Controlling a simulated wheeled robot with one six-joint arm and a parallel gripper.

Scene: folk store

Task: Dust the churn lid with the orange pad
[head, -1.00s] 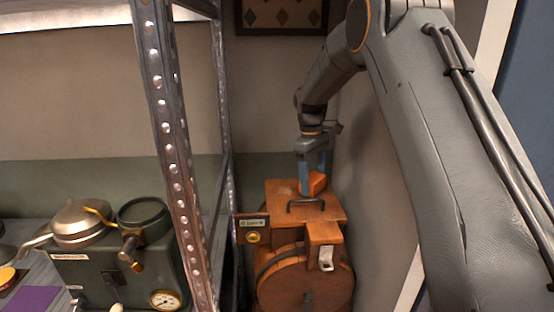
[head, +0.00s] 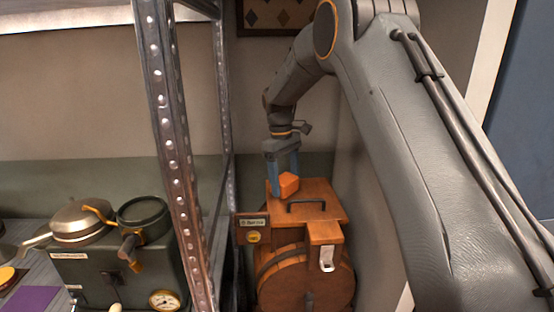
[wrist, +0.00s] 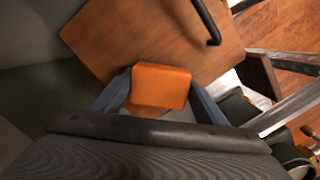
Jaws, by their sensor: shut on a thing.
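The wooden churn (head: 305,280) stands in the corner by the wall, with a flat square lid (head: 325,194) on top and a dark handle (head: 306,204) across the lid. My gripper (head: 284,188) is shut on the orange pad (head: 289,184) and is over the lid's back left part. In the wrist view the orange pad (wrist: 160,87) is between the blue fingers, at the edge of the lid (wrist: 150,35). The lid's handle (wrist: 207,20) shows at the top. I cannot tell whether the pad touches the lid.
A perforated metal post (head: 168,140) of a shelf rises left of the churn. A small wooden sign (head: 252,228) is at the churn's left. A green machine (head: 120,265) with a gauge stands further left. The wall is close behind and to the right.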

